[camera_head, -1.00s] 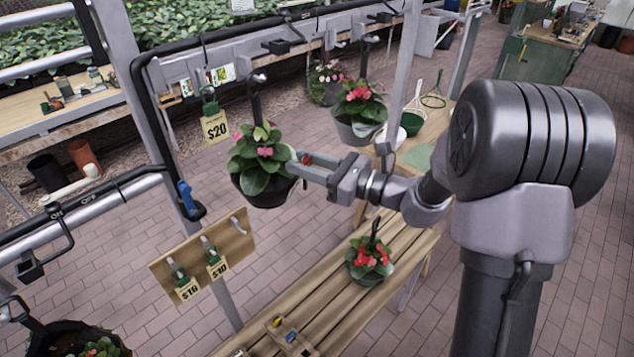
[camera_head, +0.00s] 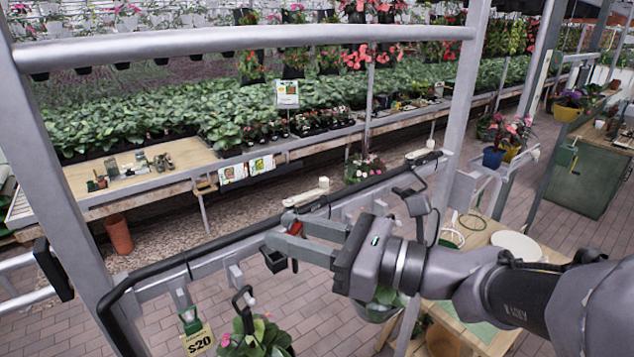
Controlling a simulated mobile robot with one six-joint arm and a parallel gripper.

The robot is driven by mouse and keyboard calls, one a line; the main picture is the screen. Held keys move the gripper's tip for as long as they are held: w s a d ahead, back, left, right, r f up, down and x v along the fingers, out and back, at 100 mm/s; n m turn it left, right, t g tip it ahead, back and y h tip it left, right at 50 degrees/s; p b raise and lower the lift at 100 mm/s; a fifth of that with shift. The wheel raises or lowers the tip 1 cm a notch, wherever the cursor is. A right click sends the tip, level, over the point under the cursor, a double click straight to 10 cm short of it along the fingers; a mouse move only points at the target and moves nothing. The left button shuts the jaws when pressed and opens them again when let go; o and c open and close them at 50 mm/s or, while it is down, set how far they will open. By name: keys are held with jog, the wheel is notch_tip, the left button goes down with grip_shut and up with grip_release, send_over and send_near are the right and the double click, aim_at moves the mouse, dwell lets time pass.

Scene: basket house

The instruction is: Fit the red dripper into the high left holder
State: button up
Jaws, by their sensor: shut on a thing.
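My gripper (camera_head: 287,238) reaches in from the right at the height of the upper rail (camera_head: 222,258). It is shut on the red dripper (camera_head: 295,228). Only a small red part of the dripper shows between the fingers; the rest is hidden. A black square holder (camera_head: 276,263) hangs at the rail just below and left of the fingertips. The dripper appears above this holder, apart from it. The fingers partly cover the rail and the holder's upper side, so the exact depth gap cannot be told.
A hanging flower pot plant (camera_head: 255,340) and a $20 tag (camera_head: 197,340) hang below the rail at left. A grey post (camera_head: 462,110) stands right of the gripper. Another plant (camera_head: 385,296) is partly hidden beneath my wrist.

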jog(key=w+a+f, duration=0.1)
jog(key=w+a, duration=0.2)
jog(key=w, duration=0.3)
jog(key=shift+a+f, duration=0.25)
jog(key=shift+a, duration=0.15)
dwell(0.4)
dwell(0.4)
jog(key=shift+f+b, duration=1.4)
jog(key=shift+f, duration=0.05)
notch_tip(320, 180, down, 3)
jog(key=b, duration=0.2)
jog(key=shift+b, duration=0.35)
